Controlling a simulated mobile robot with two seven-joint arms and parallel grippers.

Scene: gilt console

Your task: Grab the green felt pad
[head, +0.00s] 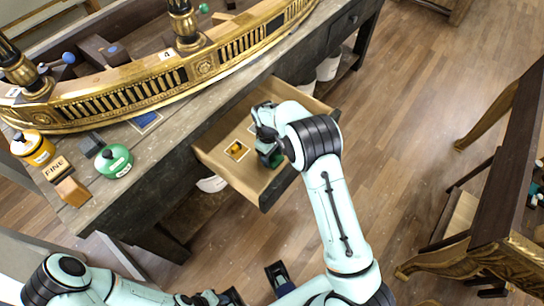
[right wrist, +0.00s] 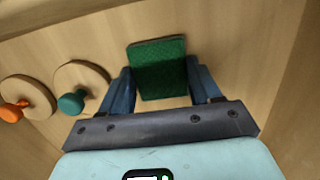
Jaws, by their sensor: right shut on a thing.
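The green felt pad (right wrist: 158,68) is a flat dark-green square in the right wrist view, between the two blue fingers of my right gripper (right wrist: 160,88). The gripper is shut on the pad's sides, inside the open drawer (head: 222,168). In the head view my right gripper (head: 270,150) reaches down into the drawer, and only a bit of green (head: 276,160) shows below it. My left gripper (head: 222,298) is at the bottom edge, partly cut off, and its jaw state is unclear.
Two round wooden pieces with an orange knob (right wrist: 12,112) and a teal knob (right wrist: 72,103) lie left of the pad. Drawer walls stand close around the hand. On the worktop are a gilt rail (head: 150,88), an orange pot (head: 34,148) and a green pot (head: 114,160).

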